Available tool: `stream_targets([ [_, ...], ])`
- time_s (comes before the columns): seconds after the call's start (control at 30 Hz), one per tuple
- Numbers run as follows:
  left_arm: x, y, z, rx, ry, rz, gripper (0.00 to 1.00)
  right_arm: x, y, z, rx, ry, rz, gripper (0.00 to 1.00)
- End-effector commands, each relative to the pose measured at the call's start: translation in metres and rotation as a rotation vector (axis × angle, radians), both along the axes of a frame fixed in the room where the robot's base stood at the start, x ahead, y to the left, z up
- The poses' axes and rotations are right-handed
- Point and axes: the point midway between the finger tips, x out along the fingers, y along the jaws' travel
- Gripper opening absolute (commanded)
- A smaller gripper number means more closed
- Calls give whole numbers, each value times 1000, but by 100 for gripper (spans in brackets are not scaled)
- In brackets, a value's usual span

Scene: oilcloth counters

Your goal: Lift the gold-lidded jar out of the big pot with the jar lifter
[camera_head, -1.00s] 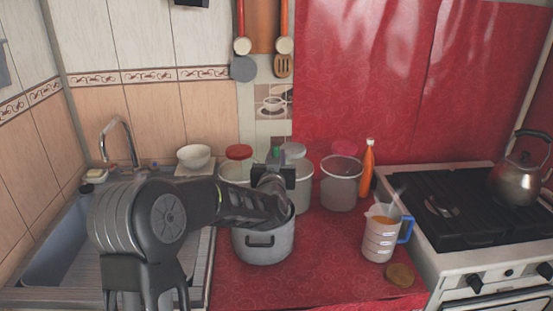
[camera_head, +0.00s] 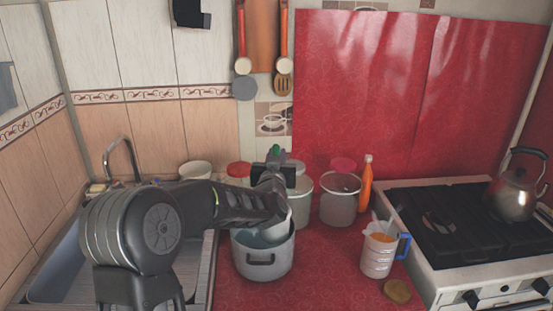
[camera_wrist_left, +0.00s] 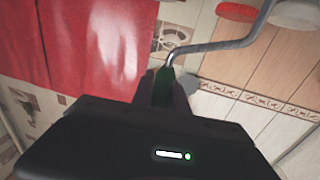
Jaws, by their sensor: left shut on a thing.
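The big pot (camera_head: 262,264) is grey metal with a dark side handle and stands on the red counter; part of its inside shows. My left gripper (camera_head: 272,172) is above the pot's rear rim. It is shut on the green handle of the jar lifter (camera_head: 275,151). In the left wrist view the green handle (camera_wrist_left: 163,88) sits between the fingers, and a bent metal rod runs from it to the upper right. A pale grey shape shows under my wrist at the pot's mouth; I cannot tell what it is. My right gripper is out of view.
Pots and red-lidded containers (camera_head: 239,170) stand behind the big pot, with an open pot (camera_head: 340,200) to the right. An orange bottle (camera_head: 366,183), a measuring jug (camera_head: 378,255) and a stove (camera_head: 450,230) are further right. The sink lies left.

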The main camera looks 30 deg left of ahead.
Motion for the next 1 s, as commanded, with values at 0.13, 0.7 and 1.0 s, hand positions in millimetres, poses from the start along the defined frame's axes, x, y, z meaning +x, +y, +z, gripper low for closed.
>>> stream_targets([
  [0.13, 0, 0, 14, 1, -4, 1, 0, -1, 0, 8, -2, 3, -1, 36],
  [0.7, 0, 0, 52, 2, -4, 1, 0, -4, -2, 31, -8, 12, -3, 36],
  [1.0, 0, 0, 71, 1, -5, 2, 0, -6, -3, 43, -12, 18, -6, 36],
])
